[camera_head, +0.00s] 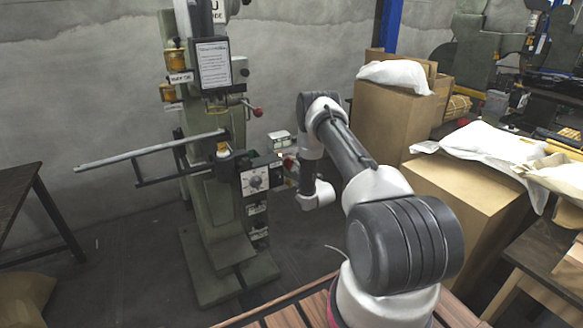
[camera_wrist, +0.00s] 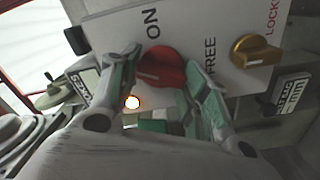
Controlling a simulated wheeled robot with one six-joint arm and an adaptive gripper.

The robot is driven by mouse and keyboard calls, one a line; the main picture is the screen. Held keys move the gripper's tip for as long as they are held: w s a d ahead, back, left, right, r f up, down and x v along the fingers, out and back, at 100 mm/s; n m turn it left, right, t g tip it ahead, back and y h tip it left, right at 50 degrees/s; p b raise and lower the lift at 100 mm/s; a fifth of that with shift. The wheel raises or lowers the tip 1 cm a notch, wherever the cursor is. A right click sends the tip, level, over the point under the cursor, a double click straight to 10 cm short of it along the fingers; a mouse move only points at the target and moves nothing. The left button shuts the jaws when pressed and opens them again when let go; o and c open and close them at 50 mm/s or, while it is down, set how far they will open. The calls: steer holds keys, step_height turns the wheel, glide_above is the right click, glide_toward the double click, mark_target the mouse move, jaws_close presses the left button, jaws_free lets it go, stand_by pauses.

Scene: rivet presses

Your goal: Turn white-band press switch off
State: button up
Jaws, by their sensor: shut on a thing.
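The green press (camera_head: 217,190) stands left of the middle in the head view, with a white part at its top. A control box (camera_head: 256,178) is on its right side. In the wrist view, a white panel (camera_wrist: 205,35) carries a red switch knob (camera_wrist: 160,72) beside the words ON and FREE. My gripper (camera_wrist: 163,76) has one finger on each side of the red knob and is shut on it. The fingers hide part of its edges, and I cannot tell its exact setting. In the head view my gripper is small and partly hidden by my wrist.
A gold knob (camera_wrist: 256,52) sits right of the red knob, near the word LOCKS. A long grey bar (camera_head: 148,151) sticks out left from the press. Cardboard boxes (camera_head: 393,115) with white sacks stand right of my arm. A dark table (camera_head: 22,200) is at far left.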

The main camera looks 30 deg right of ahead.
steer(key=n, duration=0.5)
steer(key=shift+f, duration=0.2)
steer(key=shift+a+n, duration=0.1)
steer(key=shift+n, duration=0.3)
steer(key=o, duration=1)
steer(key=s, duration=1.2)
steer(key=shift+d, duration=0.25)
